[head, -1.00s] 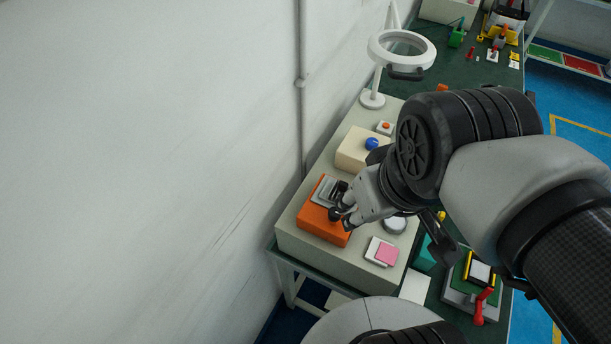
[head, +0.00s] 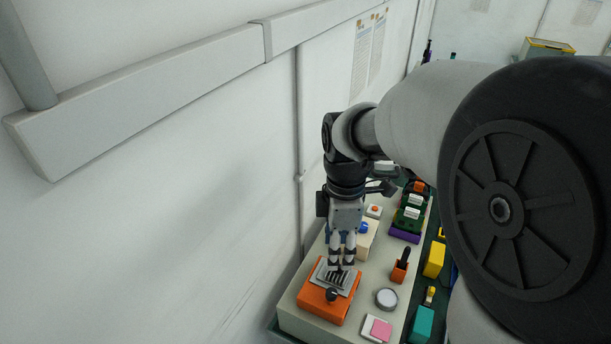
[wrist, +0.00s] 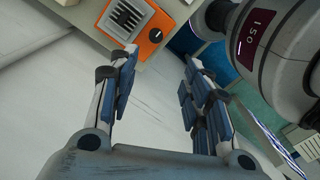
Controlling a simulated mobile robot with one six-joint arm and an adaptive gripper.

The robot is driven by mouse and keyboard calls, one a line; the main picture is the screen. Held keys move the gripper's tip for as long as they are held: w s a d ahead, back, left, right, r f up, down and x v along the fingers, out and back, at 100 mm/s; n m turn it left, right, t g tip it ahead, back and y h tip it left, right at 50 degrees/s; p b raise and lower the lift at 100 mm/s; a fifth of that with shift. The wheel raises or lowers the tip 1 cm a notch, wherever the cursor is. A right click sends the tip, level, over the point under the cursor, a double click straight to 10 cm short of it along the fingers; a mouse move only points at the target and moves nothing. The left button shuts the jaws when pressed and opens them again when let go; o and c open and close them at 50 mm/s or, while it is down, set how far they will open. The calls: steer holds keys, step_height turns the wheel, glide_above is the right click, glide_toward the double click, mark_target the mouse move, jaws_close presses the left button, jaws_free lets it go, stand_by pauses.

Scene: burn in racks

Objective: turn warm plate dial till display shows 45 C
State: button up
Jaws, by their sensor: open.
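The warm plate is an orange box (head: 312,304) with a grey slotted top (head: 322,272), on the pale bench block. Its dark round dial (head: 332,295) is on the near part of the box. The box (wrist: 165,19) and dial (wrist: 155,35) also show at the top of the wrist view. My gripper (head: 342,266) points down and overlaps the back of the plate in the head view; its height above it is hard to tell. In the wrist view my gripper (wrist: 160,60) has its fingers wide apart with nothing between them. I can read no display.
A round grey disc (head: 387,298), a pink square pad (head: 381,328) and an orange holder (head: 400,271) are right of the plate. A cream box with a blue knob (head: 363,228) stands behind. The wall is close on the left.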

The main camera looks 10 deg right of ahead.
mark_target(331, 291)
steer(key=f+b, duration=0.1)
steer(key=f, duration=0.4)
steer(key=f+b, duration=0.1)
steer(key=f, duration=0.5)
steer(key=f+b, duration=0.1)
steer(key=f, duration=0.5)
steer(key=shift+w+a+f+b, duration=0.1)
steer(key=shift+w+f+b, duration=0.15)
steer(key=shift+b, duration=0.1)
steer(key=shift+c, duration=0.2)
jaws_close()
